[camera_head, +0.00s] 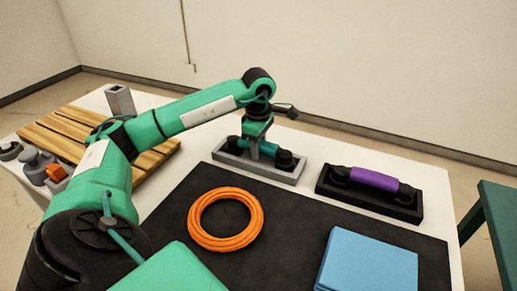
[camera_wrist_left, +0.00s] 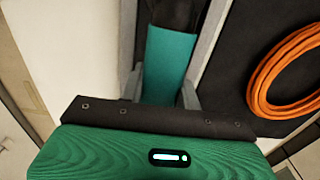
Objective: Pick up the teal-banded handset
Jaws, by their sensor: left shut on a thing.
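The teal-banded handset (camera_head: 268,147) has black ends and a teal middle. It lies in or just over a grey cradle (camera_head: 229,159) at the back of the table. My left gripper (camera_head: 254,152) reaches down from above and is shut on its teal band. In the left wrist view the teal band (camera_wrist_left: 170,62) sits between the two grey fingers (camera_wrist_left: 163,95), with a black end beyond it. I cannot tell whether the handset is clear of the cradle. My right gripper is in neither view.
A purple-banded handset (camera_head: 374,179) rests in a black cradle (camera_head: 403,212) to the right. An orange coil (camera_head: 192,225) and a blue stack (camera_head: 367,262) lie on the dark mat (camera_head: 290,240). A slatted wooden board (camera_head: 59,122) and small grey items are at the left.

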